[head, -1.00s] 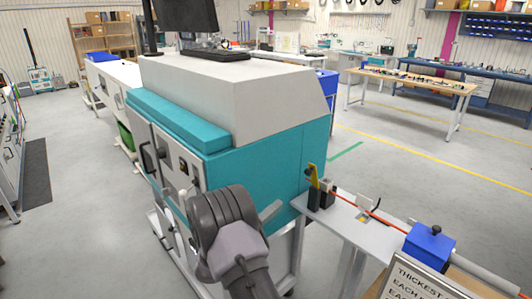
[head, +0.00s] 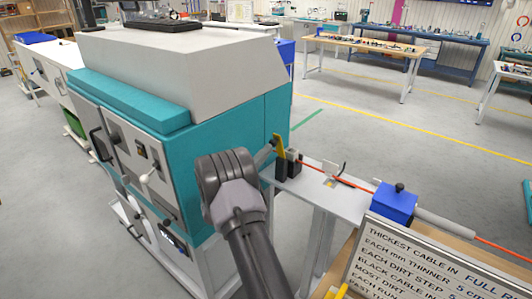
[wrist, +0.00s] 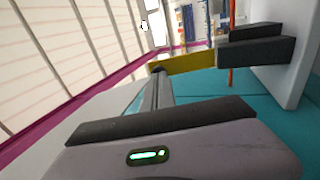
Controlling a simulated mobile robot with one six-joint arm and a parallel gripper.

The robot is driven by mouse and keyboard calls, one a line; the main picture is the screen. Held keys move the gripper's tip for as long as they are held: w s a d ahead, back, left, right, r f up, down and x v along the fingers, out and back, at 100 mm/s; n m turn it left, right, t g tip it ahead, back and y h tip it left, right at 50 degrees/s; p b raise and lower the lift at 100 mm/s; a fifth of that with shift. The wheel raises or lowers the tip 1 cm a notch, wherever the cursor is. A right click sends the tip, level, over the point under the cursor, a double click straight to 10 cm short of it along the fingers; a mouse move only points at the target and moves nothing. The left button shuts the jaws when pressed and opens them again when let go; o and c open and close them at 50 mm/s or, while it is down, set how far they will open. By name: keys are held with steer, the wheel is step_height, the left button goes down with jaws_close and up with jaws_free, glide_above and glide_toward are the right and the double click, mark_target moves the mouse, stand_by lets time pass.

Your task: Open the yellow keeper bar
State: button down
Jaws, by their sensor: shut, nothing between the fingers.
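The yellow keeper bar (head: 279,145) stands up, tilted a little, at the black block (head: 292,162) on the narrow grey shelf (head: 325,199) beside the teal machine. In the wrist view the bar (wrist: 190,62) reaches from the black blocks (wrist: 255,42) towards my fingertips. My gripper (head: 270,146) is shut and empty, with its tips at the free end of the bar. In the wrist view the gripper (wrist: 160,73) seems to touch that end or lie just beside it; I cannot tell which.
The teal and white machine (head: 215,110) stands close on the left of my gripper. The floor beyond the shelf is clear.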

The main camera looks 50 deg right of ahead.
mark_target(271, 143)
steer(key=shift+d+r, duration=0.1)
steer(key=shift+d, duration=0.1)
steer(key=shift+d+r+y+p, duration=0.3)
steer(key=shift+r+p, duration=0.4)
steer(key=shift+p, duration=0.5)
steer(key=shift+w+d+r+y+p, duration=0.1)
steer(key=shift+d+r+y+p, duration=0.15)
steer(key=shift+p, duration=0.4)
steer(key=shift+d+b, duration=0.4)
steer(key=shift+d, duration=0.05)
